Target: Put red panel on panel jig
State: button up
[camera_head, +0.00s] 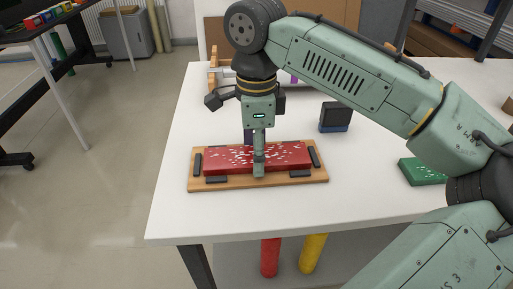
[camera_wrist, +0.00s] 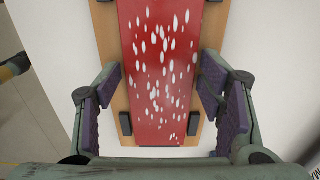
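The red panel (camera_head: 225,160), speckled with white, lies on the panel jig, a wooden board (camera_head: 195,183) with black stops around its edge. The panel appears flat between the stops, its long side running left to right. My gripper (camera_head: 259,168) points down over the panel's middle, one finger in front of its near long side. In the wrist view, the gripper's purple finger pads (camera_wrist: 160,85) stand at both long sides of the red panel (camera_wrist: 160,75), close to its edges. Whether the pads touch it is unclear. The far finger is mostly hidden in the head view.
A green panel (camera_head: 425,171) lies at the table's right. A black and blue block (camera_head: 336,117) stands behind the jig to the right. A wooden rack (camera_head: 213,72) is at the back left. The white table (camera_head: 185,215) is clear in front of the jig.

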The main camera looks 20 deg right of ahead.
jog(key=shift+o, duration=0.9)
jog(key=shift+r, duration=0.15)
notch_tip(320, 180, up, 12)
jog(key=p, duration=1.1)
